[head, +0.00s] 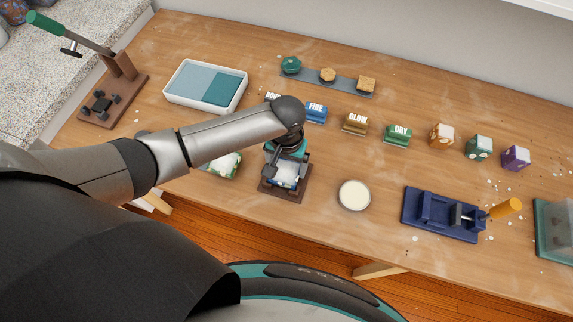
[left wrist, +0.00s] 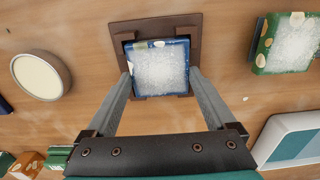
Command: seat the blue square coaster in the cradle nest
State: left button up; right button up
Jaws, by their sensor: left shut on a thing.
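The blue square coaster (left wrist: 161,70) has a white speckled face and a blue rim. It lies over the brown cradle (left wrist: 155,26) in the left wrist view, turned slightly relative to the cradle's frame. My left gripper (left wrist: 160,74) is shut on the coaster, with one finger at each side edge. In the head view the gripper (head: 286,161) hangs over the cradle (head: 284,195) and partly hides the coaster (head: 285,177). I cannot tell whether the coaster rests flat in the nest or is held just above it. My right gripper is not in view.
A green coaster (left wrist: 287,42) lies beside the cradle. A round cream-filled dish (head: 354,195) stands on the other side. Labelled blocks, such as FINE (head: 315,113), stand behind. A navy fixture (head: 440,214) is to the right, a white tray (head: 205,86) to the back left.

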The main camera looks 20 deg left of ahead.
aim_at(287, 170)
pick_arm(q)
jog(key=shift+f, duration=0.15)
jog(key=o, duration=1.1)
notch_tip(287, 170, up, 12)
jog(key=p, duration=0.3)
jog(key=shift+r, duration=0.2)
